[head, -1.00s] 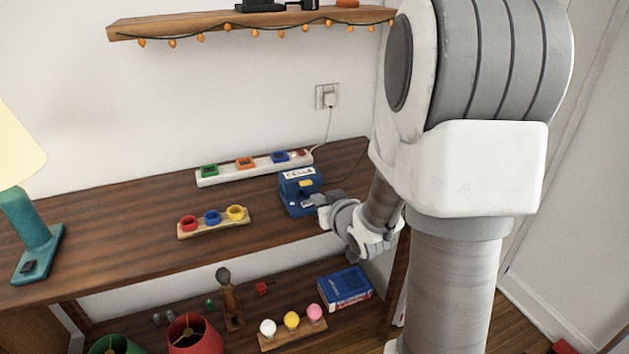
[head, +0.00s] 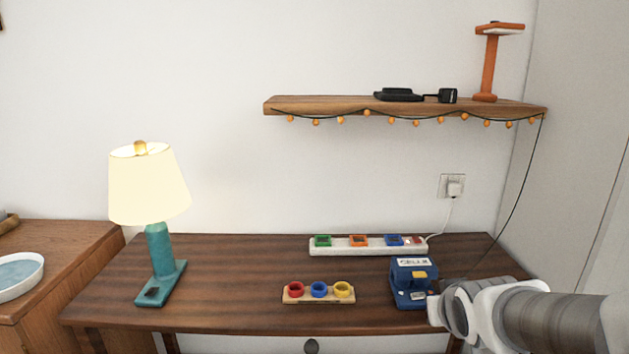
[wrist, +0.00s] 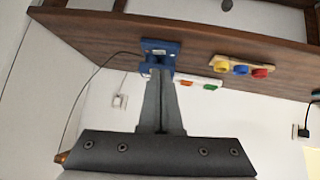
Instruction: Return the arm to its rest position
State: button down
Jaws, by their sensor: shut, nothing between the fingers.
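My gripper (head: 436,310) is at the lower right in the head view, beside the front right of a blue box (head: 410,284) labelled CELLS. My arm (head: 545,318) reaches in from the right edge. In the wrist view the two dark fingers of my gripper (wrist: 160,78) lie together, with nothing between them. They point toward the blue box (wrist: 158,46); I cannot tell whether they touch it.
The wooden table (head: 235,270) bears a lit teal lamp (head: 158,250), a white power strip (head: 368,246) and a rack of coloured rings (head: 320,292). A shelf (head: 330,106) with a string of lights hangs above. A cable runs down at the right.

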jog(key=s+a+r+g+y, duration=0.15)
jog(key=s+a, duration=0.25)
jog(key=s, duration=0.4)
jog(key=s+a+r+g, duration=0.2)
jog(key=s+a+r, duration=0.1)
jog(key=s, duration=0.5)
notch_tip(320, 180, up, 20)
jog(key=p, duration=2)
jog(key=shift+a+f+n, duration=0.15)
jog(key=shift+n, duration=0.15)
